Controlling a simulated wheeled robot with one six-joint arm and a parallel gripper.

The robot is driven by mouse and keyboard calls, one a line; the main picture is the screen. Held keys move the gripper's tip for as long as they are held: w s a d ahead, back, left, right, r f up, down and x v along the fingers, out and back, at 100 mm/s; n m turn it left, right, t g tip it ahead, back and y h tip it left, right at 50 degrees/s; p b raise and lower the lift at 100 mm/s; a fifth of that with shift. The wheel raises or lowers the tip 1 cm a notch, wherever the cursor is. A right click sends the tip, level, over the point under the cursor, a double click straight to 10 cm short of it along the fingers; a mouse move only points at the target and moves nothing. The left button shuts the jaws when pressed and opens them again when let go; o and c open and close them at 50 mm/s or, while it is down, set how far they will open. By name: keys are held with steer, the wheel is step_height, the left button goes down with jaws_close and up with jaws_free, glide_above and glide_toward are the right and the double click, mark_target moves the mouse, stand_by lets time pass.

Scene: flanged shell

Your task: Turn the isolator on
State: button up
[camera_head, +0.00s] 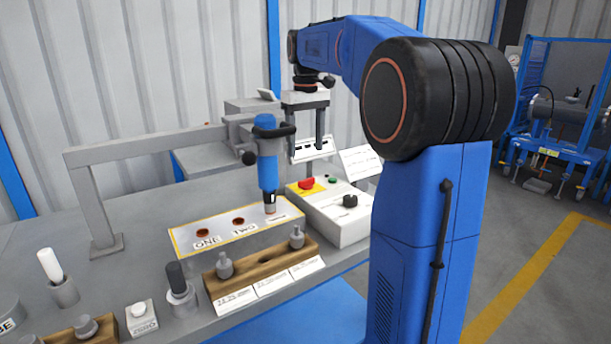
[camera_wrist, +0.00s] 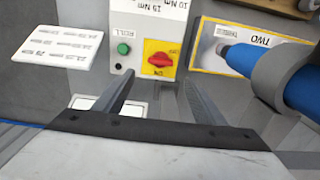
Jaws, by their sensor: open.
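The isolator is a red rotary knob (camera_head: 306,184) on a yellow plate, on top of a light grey control box (camera_head: 331,226). In the wrist view the red knob (camera_wrist: 159,60) lies just beyond my fingertips, its handle roughly crosswise. Small lettering on the plate is not clearly readable. My gripper (camera_head: 307,143) points down above the box in the head view. In the wrist view my gripper (camera_wrist: 160,79) is open, its fingers apart and empty. The gap between fingertips and knob is hard to judge.
A green button (camera_wrist: 124,48) sits beside the knob, and a black knob (camera_head: 350,201) is nearer the box's front. A blue tool (camera_head: 267,168) stands upright close by on the panel marked ONE and TWO (camera_head: 217,250). A wooden rack (camera_head: 260,272) lies in front.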

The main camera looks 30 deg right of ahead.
mark_target(307, 183)
step_height(307, 183, down, 10)
stand_by(0.5)
steer(key=c, duration=1.1)
